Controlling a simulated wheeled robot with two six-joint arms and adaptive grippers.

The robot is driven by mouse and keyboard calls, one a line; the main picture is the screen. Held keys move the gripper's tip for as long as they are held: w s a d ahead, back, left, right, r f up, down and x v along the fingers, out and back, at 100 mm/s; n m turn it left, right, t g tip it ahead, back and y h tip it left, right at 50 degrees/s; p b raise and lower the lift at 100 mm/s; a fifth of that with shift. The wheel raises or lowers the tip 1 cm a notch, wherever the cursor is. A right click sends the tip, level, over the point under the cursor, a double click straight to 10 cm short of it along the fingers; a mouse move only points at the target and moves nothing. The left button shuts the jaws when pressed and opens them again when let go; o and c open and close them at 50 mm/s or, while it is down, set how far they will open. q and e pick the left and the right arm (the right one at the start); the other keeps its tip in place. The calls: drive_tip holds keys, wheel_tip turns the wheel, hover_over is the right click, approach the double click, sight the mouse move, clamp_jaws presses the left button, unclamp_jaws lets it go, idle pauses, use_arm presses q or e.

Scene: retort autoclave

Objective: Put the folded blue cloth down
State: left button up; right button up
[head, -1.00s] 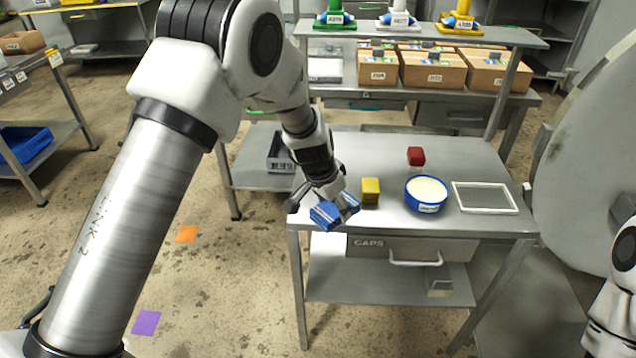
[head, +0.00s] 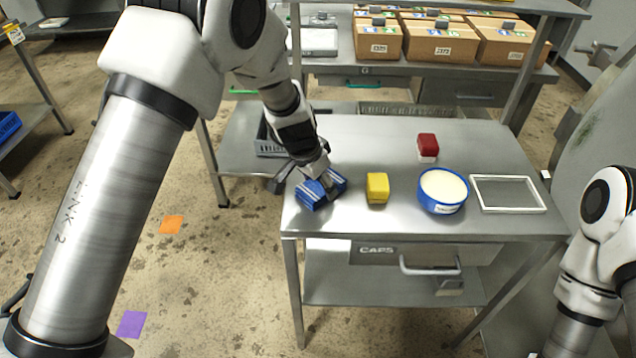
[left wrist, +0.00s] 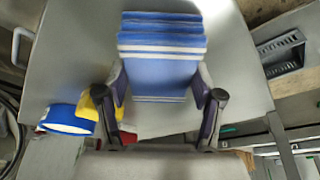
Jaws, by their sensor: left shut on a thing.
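The folded blue cloth (head: 321,190) with white stripes is at the left front corner of the steel table (head: 330,222). My left gripper (head: 318,181) is shut on it from above. In the left wrist view the cloth (left wrist: 162,62) sits between the two fingers (left wrist: 163,108). The cloth is at or just above the table top; I cannot tell whether it touches. My right arm shows at the right edge of the head view, but its gripper is out of view.
On the table to the right are a yellow block (head: 377,188), a red block (head: 427,147), a blue tub (head: 442,190) with pale contents, and a white frame (head: 508,194). Bare table lies in front of the blocks. A drawer marked CAPS (head: 420,255) is below.

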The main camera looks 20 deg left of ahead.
use_arm(q)
drive_tip(key=shift+f, duration=0.15)
drive_tip(key=o, duration=1.1)
drive_tip(key=shift+a+r, duration=0.1)
drive_tip(key=shift+r, duration=0.35)
drive_tip(key=v, duration=1.1)
drive_tip(key=shift+r, duration=0.2)
drive_tip(key=shift+s+a+f, duration=0.1)
drive_tip(key=shift+s, duration=0.15)
